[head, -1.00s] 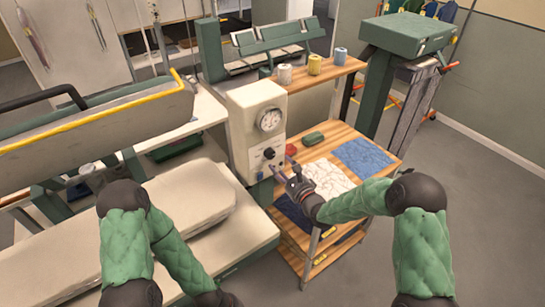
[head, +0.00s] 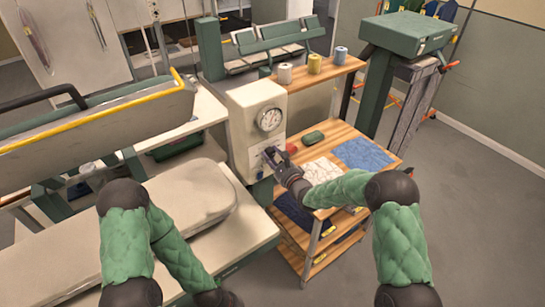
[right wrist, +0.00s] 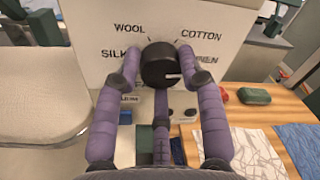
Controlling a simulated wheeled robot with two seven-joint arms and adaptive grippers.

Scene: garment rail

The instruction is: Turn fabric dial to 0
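The fabric dial (right wrist: 160,66) is a black round knob on the front of the cream control box (head: 240,125). In the right wrist view it is ringed by the words WOOL, COTTON, SILK and a partly covered LINEN. A pale mark on its face points to the right. I see no 0 label. My right gripper (head: 272,155) is at the box front and hides the dial in the head view. Its purple fingers (right wrist: 161,62) are spread on both sides of the dial; I cannot tell whether they touch it. My left arm is low at the left, its fingers out of view.
A round gauge (head: 269,119) sits above the dial. A wooden cart (head: 345,133) with fabric swatches, a red item and a green item (head: 313,138) stands to the right. A padded press board (head: 185,193) lies to the left. Thread spools (head: 314,64) stand on a shelf behind.

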